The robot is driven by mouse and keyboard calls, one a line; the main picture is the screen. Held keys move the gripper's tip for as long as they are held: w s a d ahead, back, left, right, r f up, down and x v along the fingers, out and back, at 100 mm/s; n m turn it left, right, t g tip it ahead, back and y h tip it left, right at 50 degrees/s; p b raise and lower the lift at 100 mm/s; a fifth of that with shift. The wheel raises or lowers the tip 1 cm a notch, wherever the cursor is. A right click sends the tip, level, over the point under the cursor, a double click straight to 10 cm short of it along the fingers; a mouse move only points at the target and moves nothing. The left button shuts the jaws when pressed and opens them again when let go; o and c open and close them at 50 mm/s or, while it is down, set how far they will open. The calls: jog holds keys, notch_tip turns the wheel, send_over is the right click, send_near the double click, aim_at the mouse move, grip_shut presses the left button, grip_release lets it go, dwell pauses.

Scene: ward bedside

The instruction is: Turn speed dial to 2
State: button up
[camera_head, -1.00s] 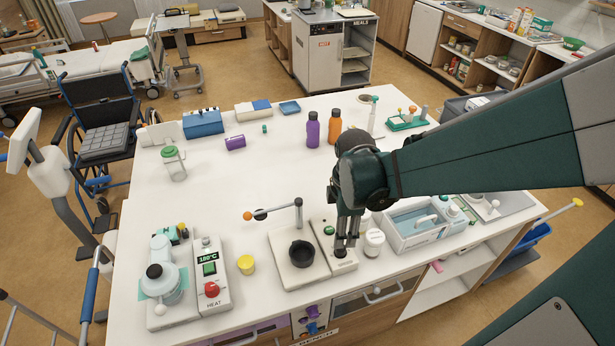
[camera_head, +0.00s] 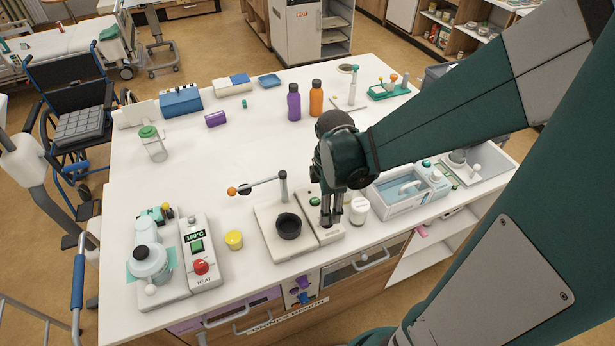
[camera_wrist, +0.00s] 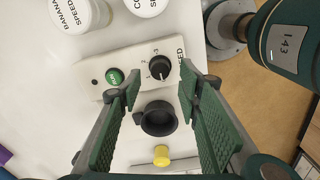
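The speed dial (camera_wrist: 160,68) is a black round knob on a pale panel (camera_wrist: 132,62), with 1, 2 and 3 printed around it. A light mark shows on the knob, but I cannot tell which number it points to. A green start button (camera_wrist: 114,77) sits beside it; it also shows in the head view (camera_head: 315,201). My gripper (camera_wrist: 160,86) is open and empty, its green-padded fingers spread to either side of the dial in the wrist view. In the head view my gripper (camera_head: 331,219) is low over the panel and hides the dial. I cannot tell whether it touches.
A white jar (camera_head: 359,209) and a bath (camera_head: 405,190) stand close on the right. A heater with a red knob (camera_head: 201,267) is left.

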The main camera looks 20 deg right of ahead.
jog(key=shift+f+b, duration=0.35)
jog(key=shift+f, duration=1.8)
jog(key=c, duration=0.9)
